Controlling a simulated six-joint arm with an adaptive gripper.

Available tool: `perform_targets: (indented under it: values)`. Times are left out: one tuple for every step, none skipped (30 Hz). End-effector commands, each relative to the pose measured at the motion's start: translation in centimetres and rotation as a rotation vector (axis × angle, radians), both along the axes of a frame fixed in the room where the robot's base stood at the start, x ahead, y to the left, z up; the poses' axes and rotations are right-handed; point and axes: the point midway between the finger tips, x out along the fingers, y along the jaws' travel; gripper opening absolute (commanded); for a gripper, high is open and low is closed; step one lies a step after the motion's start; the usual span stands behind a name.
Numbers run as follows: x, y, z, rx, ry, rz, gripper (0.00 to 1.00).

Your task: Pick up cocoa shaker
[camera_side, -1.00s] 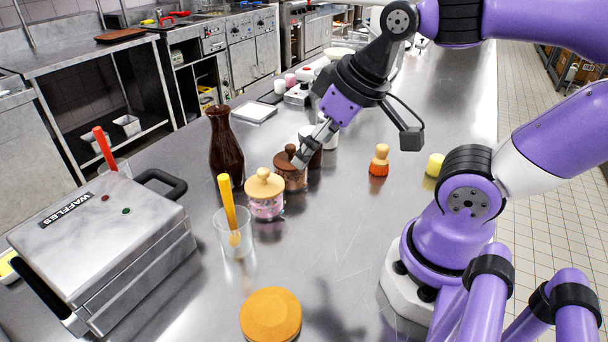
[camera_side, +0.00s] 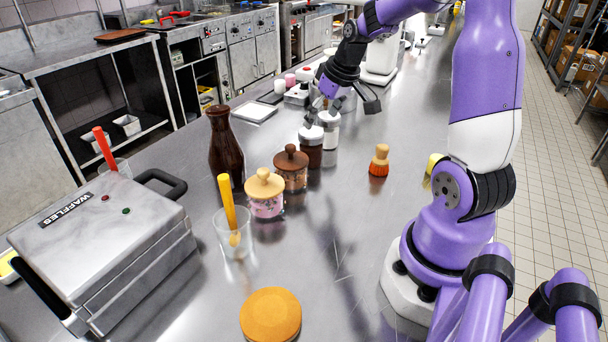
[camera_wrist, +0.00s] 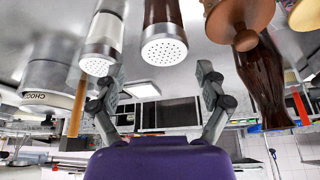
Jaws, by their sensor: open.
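The cocoa shaker (camera_side: 311,155) is a clear jar of dark brown powder with a pale perforated lid. It stands upright on the steel counter, beside a similar shaker with white contents (camera_side: 331,135). In the wrist view the cocoa shaker (camera_wrist: 163,14) is at top centre, its lid toward the gap between my fingers, and the white shaker (camera_wrist: 103,35) is to its left. My gripper (camera_side: 315,112) is open and empty, just above and behind the cocoa shaker's lid in the side view. In the wrist view its fingers (camera_wrist: 160,82) are spread wide. Contact with the lid cannot be told.
A waffle iron (camera_side: 105,235) fills the left front. The counter right of the jars is largely clear.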

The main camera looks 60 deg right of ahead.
Motion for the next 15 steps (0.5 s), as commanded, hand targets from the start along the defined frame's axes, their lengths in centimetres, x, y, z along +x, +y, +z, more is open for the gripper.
perform_targets:
  values:
    - [0.3,0.0,-1.0,0.004,0.004,0.002,0.84]
    - [0.4,0.0,-1.4,0.003,0.005,0.002,0.84]
    - [0.7,-0.1,-2.1,0.003,0.005,0.002,0.84]
    - [0.9,-0.1,-2.4,0.002,0.005,0.003,0.84]
    - [1.0,-0.1,-2.8,0.002,0.005,0.003,0.84]
    - [1.2,-0.1,-3.2,0.002,0.004,0.003,0.84]
    - [1.3,-0.2,-3.4,0.001,0.003,0.002,0.84]
    - [1.3,-0.2,-3.6,0.001,0.003,0.002,0.84]
    - [1.4,-0.2,-3.8,0.001,0.003,0.002,0.84]
    - [1.5,-0.2,-4.1,0.001,0.003,0.002,0.84]
    - [1.5,-0.1,-4.5,0.002,0.004,0.003,0.84]
    - [1.6,-0.1,-5.2,0.002,0.005,0.003,0.84]
    - [1.7,-0.1,-5.7,0.003,0.006,0.003,0.84]
    - [1.9,0.0,-6.2,0.003,0.006,0.003,0.84]
    - [2.0,0.0,-6.9,0.003,0.006,0.003,0.84]
